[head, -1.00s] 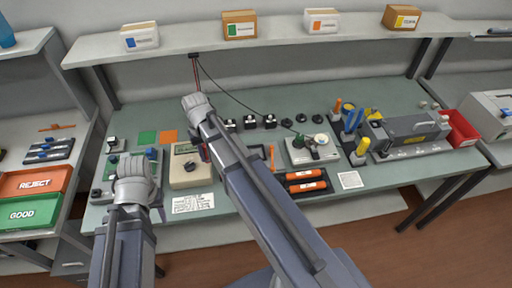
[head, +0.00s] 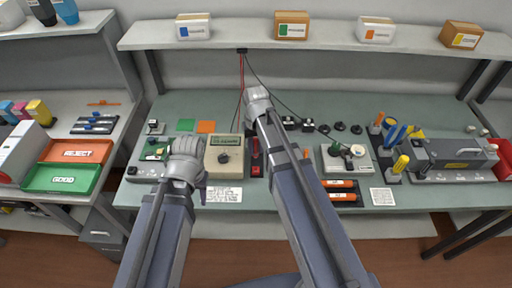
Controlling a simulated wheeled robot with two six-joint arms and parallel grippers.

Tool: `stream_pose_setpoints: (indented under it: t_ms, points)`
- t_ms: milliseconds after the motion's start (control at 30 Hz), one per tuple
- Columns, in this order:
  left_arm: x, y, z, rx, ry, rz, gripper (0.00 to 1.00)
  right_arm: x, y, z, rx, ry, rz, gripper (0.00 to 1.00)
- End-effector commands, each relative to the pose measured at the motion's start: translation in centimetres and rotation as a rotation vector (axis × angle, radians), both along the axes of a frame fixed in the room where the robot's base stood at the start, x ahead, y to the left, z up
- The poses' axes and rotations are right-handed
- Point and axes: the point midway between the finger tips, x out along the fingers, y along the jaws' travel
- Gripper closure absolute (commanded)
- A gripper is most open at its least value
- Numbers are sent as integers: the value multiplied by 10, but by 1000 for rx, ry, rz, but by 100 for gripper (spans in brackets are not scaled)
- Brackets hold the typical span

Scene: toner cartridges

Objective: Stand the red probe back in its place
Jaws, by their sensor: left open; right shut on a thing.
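The beige meter (head: 224,168) with a green display stands on the bench, left of centre. A dark red upright piece (head: 255,152) is beside its right edge; I cannot tell whether it is a holder or a probe. My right gripper (head: 257,92) is above the bench, behind the meter and to its right. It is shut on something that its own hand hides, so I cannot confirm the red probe. My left gripper (head: 184,142) is open over the bench at the meter's left edge; its fingertips are largely hidden.
Red leads (head: 241,80) and a black cable (head: 266,87) hang from the shelf (head: 340,35) above the bench. A white-based fixture (head: 346,161) and orange cartridges (head: 338,197) lie to the right. A green test board (head: 152,152) is at left. The front centre holds a paper note (head: 222,195).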

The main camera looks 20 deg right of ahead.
Motion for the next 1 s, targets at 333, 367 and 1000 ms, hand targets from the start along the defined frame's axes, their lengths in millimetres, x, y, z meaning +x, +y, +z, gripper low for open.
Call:
stream_pose_setpoints:
  t_ms: [333,367,1000]
  points:
    - [0,0,-39,0,0,1,57,0,0,-39,0,0,0,100]
    - [0,0,-42,0,0,1,57,0,0,-42,0,0,0,100]
    - [0,0,-54,0,0,1,57,-1,0,-54,0,0,0,100]
